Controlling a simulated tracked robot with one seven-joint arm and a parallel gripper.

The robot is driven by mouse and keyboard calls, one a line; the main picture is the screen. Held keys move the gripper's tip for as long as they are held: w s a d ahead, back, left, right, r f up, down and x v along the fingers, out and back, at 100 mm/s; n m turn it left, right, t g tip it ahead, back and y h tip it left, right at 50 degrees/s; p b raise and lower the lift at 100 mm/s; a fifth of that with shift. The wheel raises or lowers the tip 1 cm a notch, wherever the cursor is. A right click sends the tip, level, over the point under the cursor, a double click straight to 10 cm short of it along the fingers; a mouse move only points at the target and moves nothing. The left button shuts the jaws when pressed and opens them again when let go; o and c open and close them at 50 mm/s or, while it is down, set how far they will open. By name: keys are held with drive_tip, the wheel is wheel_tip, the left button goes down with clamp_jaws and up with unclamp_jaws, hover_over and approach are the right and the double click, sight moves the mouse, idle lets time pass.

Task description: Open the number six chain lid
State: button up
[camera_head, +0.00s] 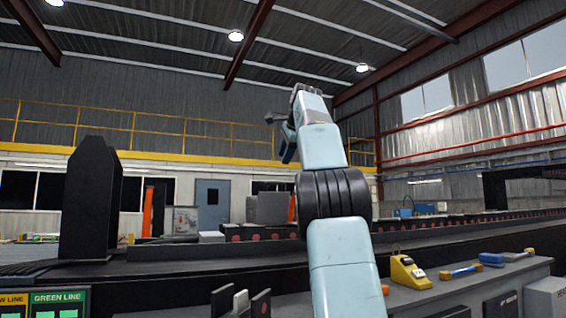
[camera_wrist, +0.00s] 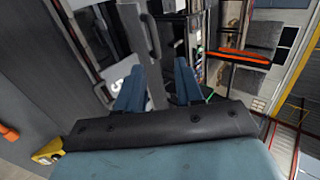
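My gripper (camera_wrist: 158,76) shows in the wrist view as two blue fingers standing apart, with nothing visibly clamped between them. No lid marked six can be made out in either view.
A tall black block (camera_head: 90,200) stands at the left in the head view. A yellow device (camera_head: 409,272), a blue-and-yellow tool (camera_head: 461,271) and a blue item (camera_head: 491,260) lie on the grey bench at the right. Green and yellow line signs (camera_head: 58,300) are at lower left.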

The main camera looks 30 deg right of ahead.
drive_tip(key=shift+c, duration=0.4)
drive_tip(key=shift+s+r, duration=0.1)
drive_tip(key=shift+s, duration=0.1)
drive_tip(key=c, duration=0.3)
drive_tip(key=shift+s+t, duration=0.45)
drive_tip(key=shift+t, duration=0.15)
clamp_jaws()
drive_tip(key=t, duration=0.4)
approach(276, 183)
drive_tip(key=shift+h, duration=0.4)
drive_tip(key=x, duration=0.7)
drive_tip(key=shift+a, duration=0.25)
